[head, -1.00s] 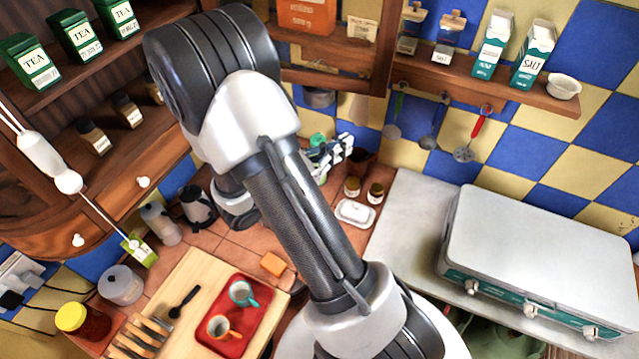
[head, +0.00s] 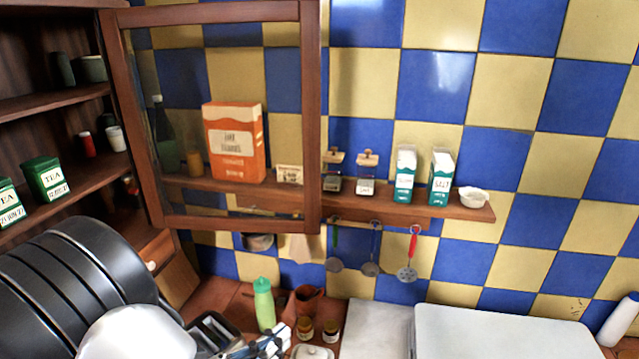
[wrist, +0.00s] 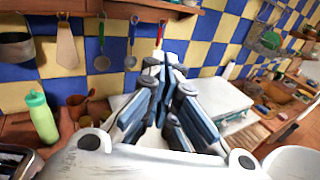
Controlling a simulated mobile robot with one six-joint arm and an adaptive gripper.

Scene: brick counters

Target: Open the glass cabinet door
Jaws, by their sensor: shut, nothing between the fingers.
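The glass cabinet door (head: 311,120) is a brown wooden frame around a clear pane in the head view. It stands swung out from the wooden cabinet (head: 60,105) on the left, whose shelves are uncovered. The tiled wall and an orange box show through the pane. My gripper (head: 272,345) is low in the head view, below the door and apart from it, partly cut off by the bottom edge. In the wrist view my gripper (wrist: 166,68) has its fingers together with nothing between them. The door is not clearly visible in the wrist view.
A wall shelf (head: 470,212) holds cartons and a white bowl, with utensils hanging below. A green bottle (head: 264,305) and small jars stand on the counter near my gripper. A white-lidded appliance (head: 500,330) is at the lower right. Green tea tins (head: 46,180) sit in the cabinet.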

